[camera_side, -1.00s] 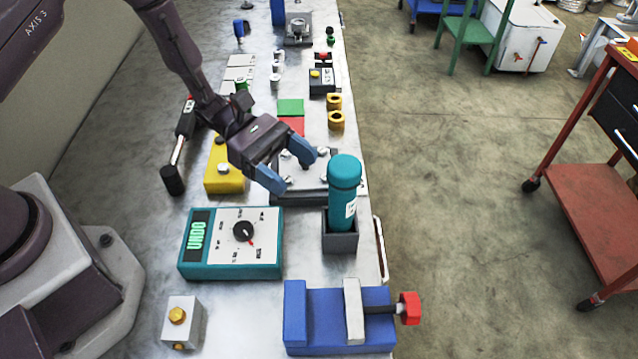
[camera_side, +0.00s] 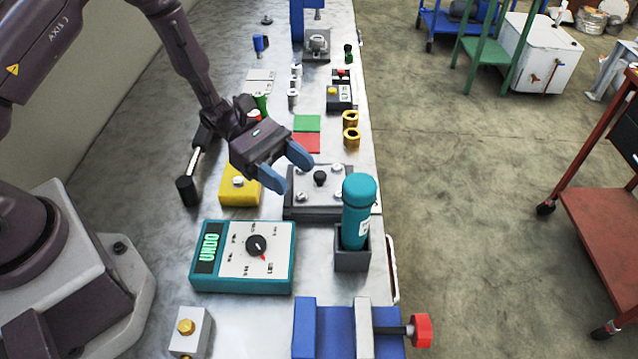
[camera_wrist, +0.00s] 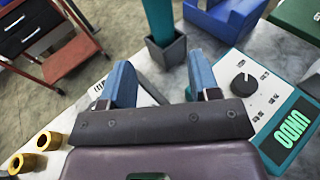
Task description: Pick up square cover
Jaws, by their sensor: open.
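The square cover (camera_side: 330,178) is a grey plate with a black knob at its middle and silver bolts near its corners. It lies on a dark grey block on the bench, in the middle of the side view. My gripper (camera_side: 288,170) has blue fingers spread apart with nothing between them. It hangs above the cover's left part and looks apart from it. In the wrist view my open gripper (camera_wrist: 160,70) hides most of what lies below it, and I cannot make out the cover's knob there.
A teal bottle (camera_side: 357,208) stands in a dark holder (camera_side: 352,258) close to the cover's near right side. A teal meter (camera_side: 243,255) lies in front, a yellow box (camera_side: 240,190) to the left. Red and green squares (camera_side: 306,133) lie behind. A blue vise (camera_side: 333,330) is nearest.

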